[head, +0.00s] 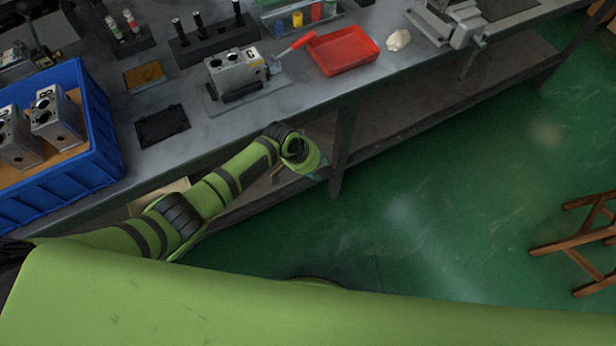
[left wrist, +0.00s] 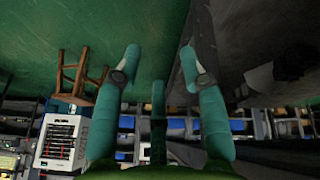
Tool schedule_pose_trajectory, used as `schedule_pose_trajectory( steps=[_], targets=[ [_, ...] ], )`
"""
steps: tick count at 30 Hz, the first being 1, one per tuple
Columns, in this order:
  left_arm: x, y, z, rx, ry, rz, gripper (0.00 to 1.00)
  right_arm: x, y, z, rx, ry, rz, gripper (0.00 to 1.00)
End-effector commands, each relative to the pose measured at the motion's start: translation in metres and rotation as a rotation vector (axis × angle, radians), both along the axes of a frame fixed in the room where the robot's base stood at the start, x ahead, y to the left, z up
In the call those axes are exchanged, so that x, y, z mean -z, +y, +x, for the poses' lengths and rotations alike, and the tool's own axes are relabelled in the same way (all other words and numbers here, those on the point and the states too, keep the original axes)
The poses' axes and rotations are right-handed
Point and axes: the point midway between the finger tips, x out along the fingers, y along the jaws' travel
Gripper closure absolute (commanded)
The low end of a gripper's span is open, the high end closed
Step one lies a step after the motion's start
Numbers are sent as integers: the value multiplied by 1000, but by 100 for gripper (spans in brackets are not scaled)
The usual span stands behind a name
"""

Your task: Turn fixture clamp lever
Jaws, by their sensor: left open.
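The fixture clamp lever (head: 297,45) has a red handle that slants up to the right beside a grey valve block (head: 236,72) marked C. The block sits in a fixture on the grey workbench. My left gripper (head: 318,170) is in front of the bench's front edge, below and to the right of the lever in the head view, and apart from it. In the left wrist view the gripper (left wrist: 158,62) has its teal fingers spread, with nothing between them. The lever does not show in that view. My right gripper is in neither view.
A red tray (head: 343,50) stands right of the lever. A blue crate (head: 95,125) with valve blocks stands at the left. A black mat (head: 162,125) lies left of the fixture. A vise (head: 450,20) is at the back right. A wooden stool (head: 580,240) stands on open green floor.

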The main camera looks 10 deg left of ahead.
Motion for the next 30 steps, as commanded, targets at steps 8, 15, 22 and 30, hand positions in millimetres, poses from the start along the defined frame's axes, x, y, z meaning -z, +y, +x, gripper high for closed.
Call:
schedule_pose_trajectory(
  steps=[8,15,22,30],
  targets=[
    [32,15,-15,-43,4,11,58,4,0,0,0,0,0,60],
    [38,18,-18,-52,4,15,58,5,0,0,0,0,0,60],
    [38,18,-17,-52,4,15,58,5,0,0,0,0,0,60],
    [39,19,-19,-54,5,16,58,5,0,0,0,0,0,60]
  ],
)
